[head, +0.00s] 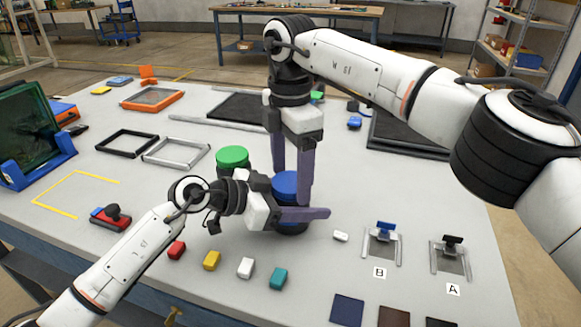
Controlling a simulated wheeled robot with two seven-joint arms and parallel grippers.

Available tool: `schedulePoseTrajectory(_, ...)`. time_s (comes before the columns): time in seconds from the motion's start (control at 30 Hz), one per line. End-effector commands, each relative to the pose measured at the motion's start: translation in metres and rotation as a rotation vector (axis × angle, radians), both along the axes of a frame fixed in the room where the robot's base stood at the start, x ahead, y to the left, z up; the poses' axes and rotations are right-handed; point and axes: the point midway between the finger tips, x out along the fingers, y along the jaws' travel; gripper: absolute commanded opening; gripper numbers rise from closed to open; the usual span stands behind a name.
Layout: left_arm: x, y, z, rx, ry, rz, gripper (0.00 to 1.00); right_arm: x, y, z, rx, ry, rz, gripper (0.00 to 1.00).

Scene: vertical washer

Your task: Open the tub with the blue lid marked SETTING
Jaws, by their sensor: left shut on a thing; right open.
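The tub with the blue lid (287,187) stands upright on the table, its dark body (291,229) partly hidden by my grippers. No SETTING mark is readable on it. My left gripper (300,214) reaches in from the left and is shut on the tub's body below the lid. My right gripper (292,188) points straight down from above, its purple fingers open on either side of the blue lid. I cannot tell whether those fingers touch the lid.
A green-lidded tub (232,157) stands just behind my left gripper. Small coloured blocks (212,260) lie in front. A white block (340,236) and stands marked B (382,243) and A (451,256) are to the right. Frames (176,152) lie at the left.

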Motion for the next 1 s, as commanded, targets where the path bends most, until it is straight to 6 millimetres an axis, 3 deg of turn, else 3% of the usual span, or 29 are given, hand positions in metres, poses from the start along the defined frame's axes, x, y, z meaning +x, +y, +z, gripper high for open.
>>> schedulePoseTrajectory(0.07, -0.0001, 0.0, -0.0003, 0.0, 0.0, 0.0, 0.0, 0.0, -0.0001, 0.0, 0.0, 0.0, 0.0, 0.67)
schedulePoseTrajectory(0.3, 0.0001, 0.0002, -0.0003, 0.0, 0.001, 0.0, 0.0, -0.0003, -0.0001, 0.0002, 0.0, 0.001, 0.0, 0.28)
schedulePoseTrajectory(0.47, 0.0004, 0.0005, -0.0003, 0.0, 0.0, 0.001, 0.0, -0.0005, 0.0, 0.0003, -0.001, 0.002, 0.017, 0.28)
schedulePoseTrajectory(0.8, 0.0011, 0.0012, -0.0003, 0.0, 0.001, 0.004, 0.0, -0.0008, -0.0001, 0.0006, -0.001, 0.004, 0.499, 0.28)
schedulePoseTrajectory(1.0, 0.0015, 0.0017, -0.0004, 0.0, 0.001, 0.006, 0.0, -0.001, -0.0003, 0.0006, -0.001, 0.005, 0.599, 0.28)
